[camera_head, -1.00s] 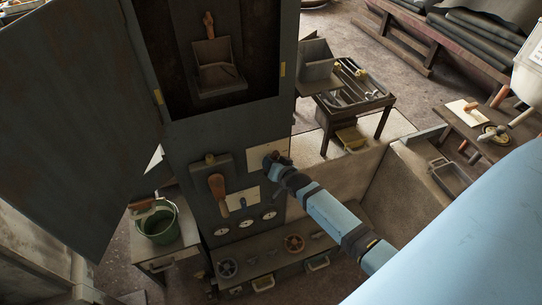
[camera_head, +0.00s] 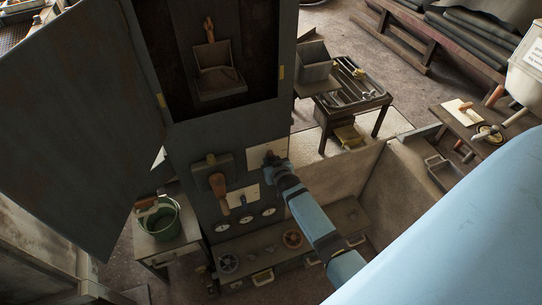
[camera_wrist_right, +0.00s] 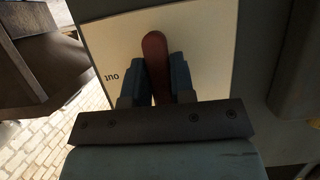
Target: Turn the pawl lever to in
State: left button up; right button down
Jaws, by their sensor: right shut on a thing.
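The pawl lever (camera_wrist_right: 155,55) shows in the right wrist view as a rounded red-brown handle, almost upright in the picture. It stands in front of a pale label plate (camera_wrist_right: 205,45), where "OUT" reads upside down on the left. The two blue fingers of my right gripper (camera_wrist_right: 157,85) are shut on the lever, one on each side. In the head view my right gripper (camera_head: 271,160) is at the same pale plate (camera_head: 254,157) on the dark cabinet front, and it hides the lever there. Any "IN" mark is not visible. My left gripper is out of view.
A brown-handled lever (camera_head: 218,186) is left of the plate, above several round gauges (camera_head: 246,220). An open cabinet door (camera_head: 75,120) stands at left. A green bucket (camera_head: 158,222) sits on a small table. A tool table (camera_head: 352,88) stands behind at right.

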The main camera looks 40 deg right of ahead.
dwell(0.3)
jog(key=c, duration=1)
grip_release()
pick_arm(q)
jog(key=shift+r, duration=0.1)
